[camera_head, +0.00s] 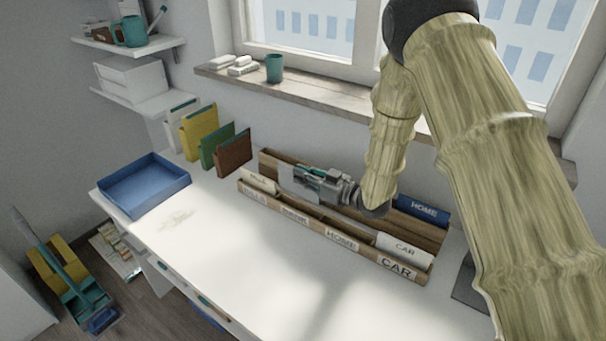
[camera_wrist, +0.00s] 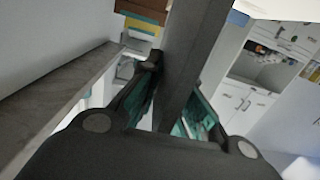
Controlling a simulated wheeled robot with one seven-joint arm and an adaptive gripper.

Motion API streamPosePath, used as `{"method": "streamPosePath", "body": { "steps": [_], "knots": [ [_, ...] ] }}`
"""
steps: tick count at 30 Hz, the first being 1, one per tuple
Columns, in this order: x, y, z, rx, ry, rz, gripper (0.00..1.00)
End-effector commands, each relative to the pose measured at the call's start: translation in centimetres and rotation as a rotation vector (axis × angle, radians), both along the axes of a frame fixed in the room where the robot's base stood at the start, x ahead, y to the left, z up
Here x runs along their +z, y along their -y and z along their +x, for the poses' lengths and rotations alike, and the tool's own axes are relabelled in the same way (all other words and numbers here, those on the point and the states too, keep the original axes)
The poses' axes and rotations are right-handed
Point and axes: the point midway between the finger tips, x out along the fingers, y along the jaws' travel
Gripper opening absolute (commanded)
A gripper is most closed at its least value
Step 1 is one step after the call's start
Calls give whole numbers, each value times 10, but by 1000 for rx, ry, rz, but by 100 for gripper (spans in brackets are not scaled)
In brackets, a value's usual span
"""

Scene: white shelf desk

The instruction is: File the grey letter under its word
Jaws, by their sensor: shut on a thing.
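My gripper (camera_head: 310,176) is shut on the grey letter (camera_head: 286,178), above the left half of the wooden sorter (camera_head: 370,252). In the wrist view, the letter (camera_wrist: 190,55) is a dark grey slab between my fingers (camera_wrist: 174,85). The letter looks upright; whether its lower edge is inside a slot, I cannot tell. The sorter's front labels include HOME (camera_head: 341,239) and CAR (camera_head: 397,268); the leftmost and second labels are too small to read surely. A white CAR card (camera_head: 404,249) stands at the right end, and another white card (camera_head: 259,181) at the left end.
A blue HOME piece (camera_head: 422,210) stands at the sorter's back right. Yellow (camera_head: 199,130), green (camera_head: 218,148) and brown (camera_head: 234,153) folders stand behind left. A blue tray (camera_head: 146,184) lies at the desk's left. The desk front (camera_head: 255,260) is clear.

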Motion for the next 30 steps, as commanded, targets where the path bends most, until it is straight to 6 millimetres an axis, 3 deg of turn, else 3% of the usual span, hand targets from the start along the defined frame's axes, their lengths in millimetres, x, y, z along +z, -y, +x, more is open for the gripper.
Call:
{"method": "streamPosePath", "body": {
  "steps": [30],
  "knots": [
    [-47, 0, 0, 0, 1, 1, 0]
  ]
}}
